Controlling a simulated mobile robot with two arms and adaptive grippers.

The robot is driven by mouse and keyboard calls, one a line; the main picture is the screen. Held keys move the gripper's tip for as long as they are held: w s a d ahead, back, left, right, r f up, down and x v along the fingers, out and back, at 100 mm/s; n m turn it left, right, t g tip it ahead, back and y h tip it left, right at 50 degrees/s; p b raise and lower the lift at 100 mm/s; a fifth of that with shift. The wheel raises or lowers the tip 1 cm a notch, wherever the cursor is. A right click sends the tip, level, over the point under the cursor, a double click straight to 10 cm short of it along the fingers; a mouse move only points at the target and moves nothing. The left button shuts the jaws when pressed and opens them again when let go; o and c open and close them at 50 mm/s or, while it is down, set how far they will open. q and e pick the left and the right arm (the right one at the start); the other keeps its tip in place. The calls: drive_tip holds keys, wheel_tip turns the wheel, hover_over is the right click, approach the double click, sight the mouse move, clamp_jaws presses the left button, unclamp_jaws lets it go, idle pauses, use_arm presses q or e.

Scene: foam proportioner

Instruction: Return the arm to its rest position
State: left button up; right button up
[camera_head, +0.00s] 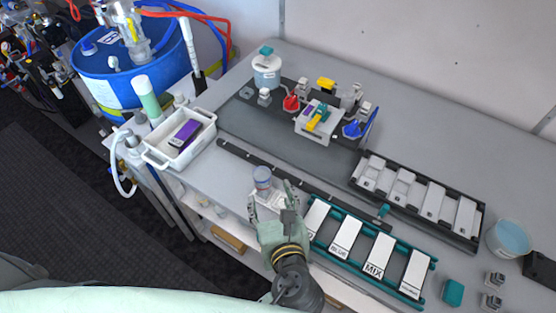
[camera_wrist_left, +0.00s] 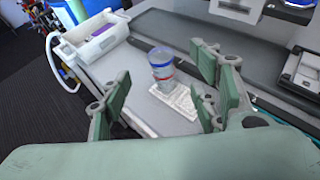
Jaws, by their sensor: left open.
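My left gripper (camera_head: 268,207) is above the front part of the bench, with its green-padded fingers apart. In the left wrist view the open left gripper (camera_wrist_left: 165,105) has empty space between its fingers. A clear cup with a blue and red band (camera_head: 263,178) stands upright just beyond the fingertips. The cup (camera_wrist_left: 161,66) also shows in the left wrist view, on or against a white plate (camera_wrist_left: 180,100); I see no finger touching it. My right gripper is not in view.
A white tray (camera_head: 158,157) holding a purple item stands to the left. A teal rack (camera_head: 320,246) with labelled white cards is right of my gripper. A black rack (camera_head: 475,240), a device with coloured knobs (camera_head: 318,122) and a blue drum (camera_head: 105,78) stand farther off.

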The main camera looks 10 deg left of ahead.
use_arm(q)
drive_tip(key=s+a+f+n+g+h, duration=0.1)
drive_tip(key=s+a+f+n+g, duration=0.3)
drive_tip(key=n, duration=0.5)
drive_tip(key=s+a+f+n+g+h, duration=0.1)
drive_tip(key=s+a+f+n+g, duration=0.25)
drive_tip(key=a+n, duration=0.45)
drive_tip(key=s+n+g+h, duration=0.1)
drive_tip(key=s+n+h, duration=0.4)
drive_tip(key=n, duration=0.7)
wheel_tip(320, 180, down, 31)
drive_tip(key=s+d+g+y+b, duration=0.1)
drive_tip(key=s+g+b, duration=0.1)
drive_tip(key=b, duration=0.5)
drive_tip(key=s+a+f+b, duration=0.1)
drive_tip(key=s+f+b, duration=0.2)
drive_tip(key=s+f, duration=0.5)
drive_tip(key=s+a+f+b, duration=0.2)
drive_tip(key=s+f+b, duration=0.2)
drive_tip(key=s+f, duration=0.5)
wheel_tip(320, 180, down, 8)
drive_tip(key=shift+s+f+g+b, duration=0.15)
drive_tip(key=shift+s+g+b, duration=0.15)
drive_tip(key=shift+g, duration=0.15)
